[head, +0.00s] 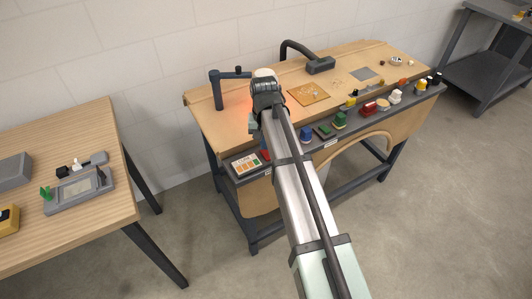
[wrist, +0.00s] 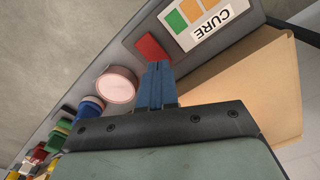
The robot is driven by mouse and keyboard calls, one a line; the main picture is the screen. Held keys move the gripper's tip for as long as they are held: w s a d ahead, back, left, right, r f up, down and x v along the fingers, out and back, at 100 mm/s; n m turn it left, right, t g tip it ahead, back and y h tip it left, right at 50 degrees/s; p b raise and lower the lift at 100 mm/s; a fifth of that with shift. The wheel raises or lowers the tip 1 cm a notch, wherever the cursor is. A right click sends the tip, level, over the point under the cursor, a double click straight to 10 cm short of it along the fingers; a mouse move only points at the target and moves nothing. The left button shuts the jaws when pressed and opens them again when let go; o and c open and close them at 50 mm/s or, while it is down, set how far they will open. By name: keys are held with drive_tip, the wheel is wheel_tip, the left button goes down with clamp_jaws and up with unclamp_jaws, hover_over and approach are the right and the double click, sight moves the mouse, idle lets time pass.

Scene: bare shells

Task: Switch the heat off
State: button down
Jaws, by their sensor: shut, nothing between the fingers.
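My gripper (wrist: 158,66) is shut and empty, its blue fingertips together in the wrist view. They point at the grey front ledge (wrist: 123,42), close to a flat red block (wrist: 151,47); I cannot tell whether they touch it. The red block sits beside a card marked CURE (wrist: 205,20) with green, orange and white patches. A round pinkish cap (wrist: 116,88) stands on the other side of the fingers. In the head view the card (head: 246,164) lies at the ledge's left end, and an orange glow (head: 241,112) shows on the bench behind my wrist.
Blue, green, red and white items line the ledge to the right, including a blue one (head: 305,134) and a green one (head: 340,120). A dark post with an arm (head: 217,92) stands at the back left. A wooden table (head: 60,238) is at left.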

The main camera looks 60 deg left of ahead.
drive_tip(key=shift+f, duration=0.9)
idle(0.7)
drive_tip(key=shift+r, duration=0.15)
drive_tip(key=shift+r, duration=3.35)
